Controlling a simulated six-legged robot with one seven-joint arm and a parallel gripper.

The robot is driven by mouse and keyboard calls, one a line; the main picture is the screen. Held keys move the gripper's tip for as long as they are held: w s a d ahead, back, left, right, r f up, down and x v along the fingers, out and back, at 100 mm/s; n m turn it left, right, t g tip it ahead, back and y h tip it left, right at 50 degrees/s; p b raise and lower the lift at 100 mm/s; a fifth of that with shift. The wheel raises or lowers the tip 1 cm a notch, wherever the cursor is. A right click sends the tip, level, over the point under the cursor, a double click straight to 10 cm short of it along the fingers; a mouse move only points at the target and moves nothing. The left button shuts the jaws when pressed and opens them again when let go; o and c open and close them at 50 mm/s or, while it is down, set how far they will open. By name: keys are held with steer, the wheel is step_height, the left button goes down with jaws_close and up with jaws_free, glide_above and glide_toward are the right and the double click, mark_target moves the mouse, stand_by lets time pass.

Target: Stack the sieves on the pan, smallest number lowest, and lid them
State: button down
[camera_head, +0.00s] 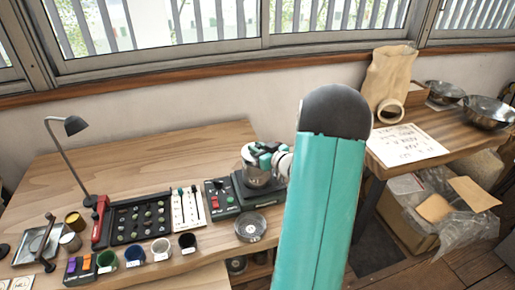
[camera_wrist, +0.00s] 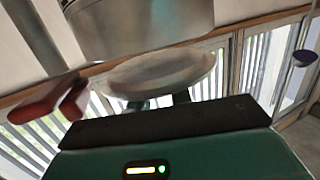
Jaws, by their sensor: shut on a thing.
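In the head view my gripper (camera_head: 265,155) is at the right back of the workbench, over a silver cylinder (camera_head: 257,178) that looks like stacked sieves or the pan. The cylinder is on or just above a dark device (camera_head: 247,196). In the wrist view, which looks upside down, my gripper (camera_wrist: 165,100) is shut on a pale round piece (camera_wrist: 160,72), perhaps the lid. The metal cylinder (camera_wrist: 140,28) is close to it; I cannot tell whether they touch. A round dish-like piece (camera_head: 250,227) with a label lies at the bench's front. Sieve numbers are unreadable.
Left of the device are a switch box (camera_head: 221,197), a bean tray (camera_head: 140,217), several cups (camera_head: 161,248) and a lamp (camera_head: 75,125). A side table (camera_head: 432,153) at right holds a paper bag (camera_head: 390,75) and bowls (camera_head: 487,112). The bench's back left is clear.

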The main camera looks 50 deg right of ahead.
steer(key=shift+f, duration=0.75)
steer(key=shift+r, duration=0.65)
steer(key=shift+r, duration=0.15)
stand_by(0.5)
steer(key=shift+f, duration=0.75)
stand_by(0.4)
steer(key=c, duration=1.5)
jaws_free()
steer(key=shift+c, duration=0.2)
steer(key=v, duration=1.1)
steer(key=shift+f, duration=0.1)
